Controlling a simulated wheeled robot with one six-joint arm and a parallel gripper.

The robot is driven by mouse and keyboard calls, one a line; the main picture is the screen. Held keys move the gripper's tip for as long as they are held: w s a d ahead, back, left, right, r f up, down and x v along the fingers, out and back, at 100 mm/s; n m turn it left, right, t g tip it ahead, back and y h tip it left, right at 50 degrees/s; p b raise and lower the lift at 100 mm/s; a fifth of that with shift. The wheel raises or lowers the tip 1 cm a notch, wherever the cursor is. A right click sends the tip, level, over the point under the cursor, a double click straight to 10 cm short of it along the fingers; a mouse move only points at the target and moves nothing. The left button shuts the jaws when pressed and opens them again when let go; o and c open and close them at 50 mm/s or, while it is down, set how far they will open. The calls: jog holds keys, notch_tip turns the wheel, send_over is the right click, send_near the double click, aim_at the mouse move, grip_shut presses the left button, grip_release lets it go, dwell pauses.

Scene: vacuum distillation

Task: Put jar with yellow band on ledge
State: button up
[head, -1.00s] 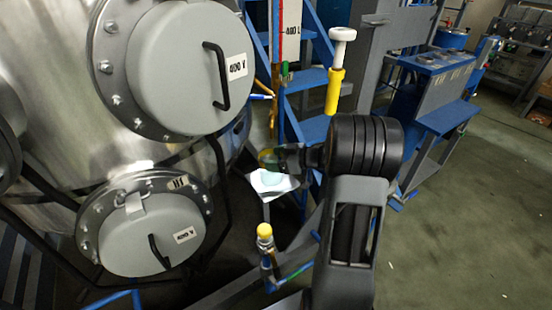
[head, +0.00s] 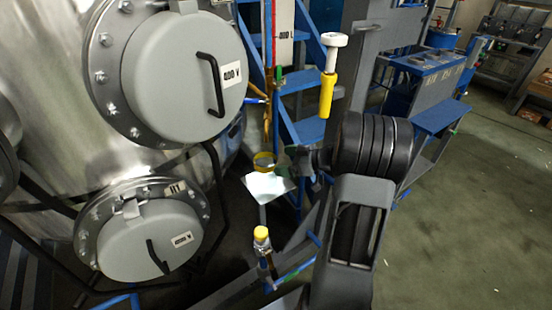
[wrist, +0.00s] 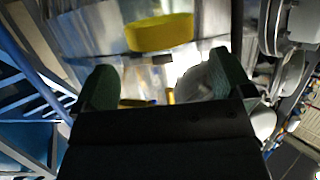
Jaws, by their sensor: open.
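The jar with the yellow band (head: 264,161) appears to stand upright on the small pale ledge (head: 268,186) beside the steel vessel. Its clear glass is hard to make out. My gripper (head: 293,163) is just to the right of the jar and looks empty. In the wrist view, the yellow band (wrist: 160,33) lies beyond the fingertips. The two dark green fingers there, my gripper (wrist: 163,82), are spread apart with nothing clearly between them. The exact contact of the jar's base with the ledge is too small to tell.
The steel vessel with grey round hatches (head: 183,65) fills the left. A yellow-handled valve with a white top (head: 328,95) rises above my arm. A yellow-capped fitting (head: 261,234) is below the ledge. Blue stairs (head: 305,100) stand behind. Open floor (head: 470,220) lies right.

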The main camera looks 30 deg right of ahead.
jog(key=shift+v, duration=1)
jog(key=shift+r, duration=0.1)
